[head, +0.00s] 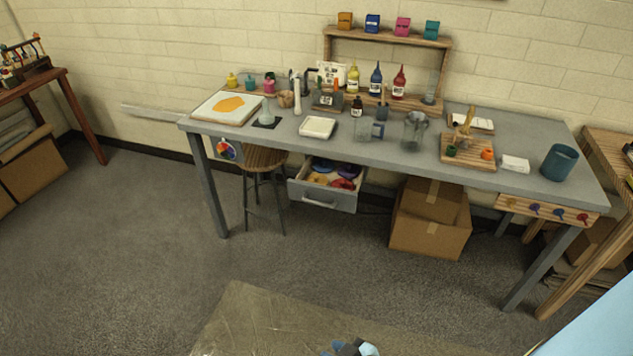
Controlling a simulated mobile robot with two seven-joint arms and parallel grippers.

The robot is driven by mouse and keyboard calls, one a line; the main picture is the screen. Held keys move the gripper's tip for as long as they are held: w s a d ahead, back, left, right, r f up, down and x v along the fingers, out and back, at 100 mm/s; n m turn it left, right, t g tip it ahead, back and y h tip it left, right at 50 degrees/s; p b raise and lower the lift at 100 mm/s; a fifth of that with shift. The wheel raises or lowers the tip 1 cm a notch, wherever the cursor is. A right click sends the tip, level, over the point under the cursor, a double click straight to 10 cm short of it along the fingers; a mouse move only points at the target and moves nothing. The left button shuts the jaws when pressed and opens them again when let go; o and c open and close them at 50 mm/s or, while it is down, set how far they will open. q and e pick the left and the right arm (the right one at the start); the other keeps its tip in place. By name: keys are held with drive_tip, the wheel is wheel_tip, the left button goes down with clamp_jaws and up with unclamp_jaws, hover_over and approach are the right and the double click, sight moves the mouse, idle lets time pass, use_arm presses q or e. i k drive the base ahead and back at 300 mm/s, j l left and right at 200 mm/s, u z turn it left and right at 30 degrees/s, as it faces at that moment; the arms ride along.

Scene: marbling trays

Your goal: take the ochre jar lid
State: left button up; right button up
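The open drawer (322,197) under the grey table holds several small coloured pieces in orange-yellow, red and purple. An orange-yellow piece (318,179) lies in its left part and may be the ochre jar lid, but it is too small to be sure. Small yellow, teal and magenta jars stand at the back left of the tabletop, the yellow jar (232,81) leftmost. No fingers of either gripper show. Only a dark and blue piece of my own body shows at the bottom edge.
The grey table (390,153) carries bottles, a pitcher (414,131), a white tray (317,127) and a blue cup (559,162). A wooden stool (265,160) stands left of the drawer, cardboard boxes (430,233) right of it. Floor in front is clear, with a brown mat (265,318) nearer.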

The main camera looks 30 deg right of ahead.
sight(316, 178)
drive_tip(key=i+z, duration=0.2)
drive_tip(key=z, duration=0.65)
drive_tip(key=i+j+z, duration=0.7)
drive_tip(key=i+j, duration=0.45)
drive_tip(key=j, duration=0.15)
drive_tip(key=i+j+z, duration=0.1)
drive_tip(key=i+j, duration=0.25)
drive_tip(key=j, duration=0.15)
drive_tip(key=i+j, duration=0.3)
drive_tip(key=j, duration=0.15)
